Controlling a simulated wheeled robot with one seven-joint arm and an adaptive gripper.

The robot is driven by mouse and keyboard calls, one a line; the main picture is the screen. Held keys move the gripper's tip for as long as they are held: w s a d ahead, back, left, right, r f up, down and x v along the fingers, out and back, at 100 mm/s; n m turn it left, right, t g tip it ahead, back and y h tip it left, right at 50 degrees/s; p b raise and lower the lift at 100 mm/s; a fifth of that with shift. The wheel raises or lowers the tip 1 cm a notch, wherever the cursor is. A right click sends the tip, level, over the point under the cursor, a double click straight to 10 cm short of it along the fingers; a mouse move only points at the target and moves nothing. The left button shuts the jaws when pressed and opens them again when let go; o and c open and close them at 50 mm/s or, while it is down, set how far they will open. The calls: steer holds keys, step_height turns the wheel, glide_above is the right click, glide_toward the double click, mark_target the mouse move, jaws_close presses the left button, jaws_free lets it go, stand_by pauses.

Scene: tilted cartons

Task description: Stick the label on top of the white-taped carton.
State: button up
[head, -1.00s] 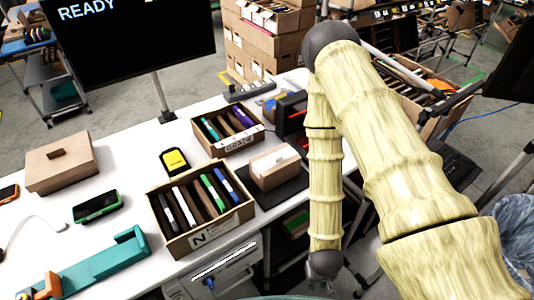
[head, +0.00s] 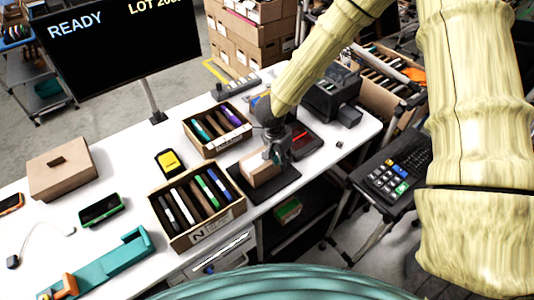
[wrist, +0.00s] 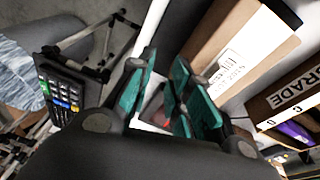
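The carton (head: 260,172) is a small tan box on a dark pad on the white table, partly hidden by my gripper in the head view. In the wrist view the carton (wrist: 205,45) lies right of my fingers and carries a white printed label (wrist: 230,66) on one face. My gripper (head: 276,152) is low, right beside the carton in the head view. In the wrist view my gripper (wrist: 162,95) has its teal-padded fingers apart, and I see no object held between them. Whether they touch the carton I cannot tell.
A bin of markers (head: 182,243) stands in front left of the carton and another marker bin (head: 207,150) behind it. A red-faced device (head: 304,138) and a black machine (head: 332,94) stand to the right. A keypad (head: 390,178) sits near the right edge.

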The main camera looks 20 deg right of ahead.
steer(key=w+a+r+m+y, duration=0.2)
steer(key=w+a+r, duration=0.25)
steer(key=r, duration=0.45)
steer(key=f+b, duration=0.7)
steer(key=shift+d+f, duration=0.25)
steer(key=shift+d, duration=0.1)
steer(key=shift+f, duration=1.35)
jaws_close()
steer(key=shift+r+p, duration=0.5)
steer(key=shift+p, duration=0.1)
steer(key=shift+r+p, duration=0.3)
steer(key=shift+p, duration=0.05)
steer(key=shift+r+p, duration=0.35)
steer(key=shift+p, duration=0.05)
